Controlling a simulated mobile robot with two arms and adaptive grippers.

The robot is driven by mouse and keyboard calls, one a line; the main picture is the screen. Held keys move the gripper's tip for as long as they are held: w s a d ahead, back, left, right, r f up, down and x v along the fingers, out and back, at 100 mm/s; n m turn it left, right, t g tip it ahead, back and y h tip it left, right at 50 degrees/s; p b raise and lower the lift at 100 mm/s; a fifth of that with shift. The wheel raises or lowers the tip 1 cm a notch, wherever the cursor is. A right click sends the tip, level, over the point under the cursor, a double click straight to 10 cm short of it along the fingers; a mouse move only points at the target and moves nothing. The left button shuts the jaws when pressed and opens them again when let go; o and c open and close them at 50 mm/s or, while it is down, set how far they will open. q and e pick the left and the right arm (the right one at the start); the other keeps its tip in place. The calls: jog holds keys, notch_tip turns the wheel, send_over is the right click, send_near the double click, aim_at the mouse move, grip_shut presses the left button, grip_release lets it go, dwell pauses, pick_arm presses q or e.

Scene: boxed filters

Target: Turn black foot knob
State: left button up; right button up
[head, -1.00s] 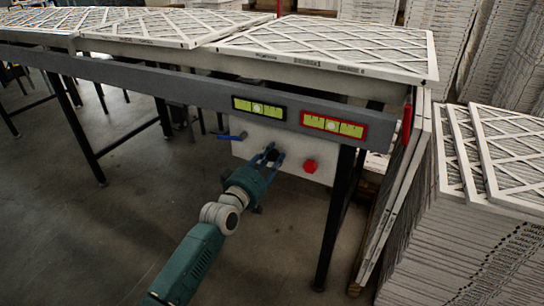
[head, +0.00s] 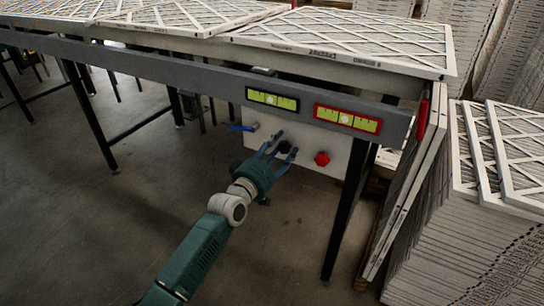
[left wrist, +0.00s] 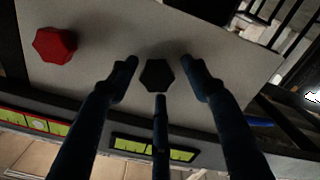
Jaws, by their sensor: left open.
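The black knob (head: 285,147) is on a pale panel (head: 338,156) under the table edge. In the left wrist view the black knob (left wrist: 157,75) is six-sided and near the middle. My left gripper (head: 279,148) is in front of it, with its fingers spread. In the left wrist view the fingers of the left gripper (left wrist: 160,83) stand to the left, right and below the knob in the picture. None visibly touches it, though the depth gap is hard to tell. My right gripper is in neither view.
A red knob (head: 322,159) is right of the black one, and a blue lever (head: 241,127) is left of it. Green level gauges, one black-framed (head: 271,98) and one red-framed (head: 346,119), sit on the grey beam above. A black table leg (head: 345,220) stands to the right.

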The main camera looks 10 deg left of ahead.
pick_arm(q)
jog(key=v, duration=1.1)
jog(key=shift+s+a, duration=0.2)
jog(key=shift+a, duration=0.05)
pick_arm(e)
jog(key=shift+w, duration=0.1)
